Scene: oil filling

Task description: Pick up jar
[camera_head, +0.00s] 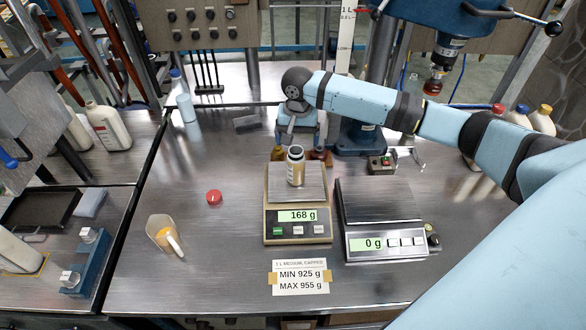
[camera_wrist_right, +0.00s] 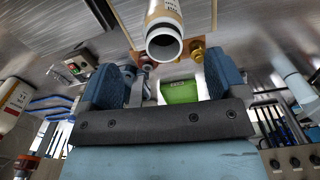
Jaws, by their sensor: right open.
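The jar (camera_head: 296,167) is small and white with a tan label and an open dark mouth. It stands upright on the left scale (camera_head: 265,228), which reads 168 g. My right gripper (camera_head: 298,135) is just behind the jar in the head view. In the right wrist view the gripper (camera_wrist_right: 163,78) has its two blue fingers apart, with nothing held. The jar (camera_wrist_right: 164,12) shows there beyond the fingertips, roughly centred, its mouth (camera_wrist_right: 163,45) toward the camera. I cannot tell the exact gap. My left gripper is not in view.
A red cap (camera_head: 214,197) and a jug of amber liquid (camera_head: 163,235) are left of the scale. A second scale (camera_head: 383,203) reading 0 g stands to the right. A label card (camera_head: 300,279) lies in front. Capped bottles (camera_head: 541,120) stand at far right.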

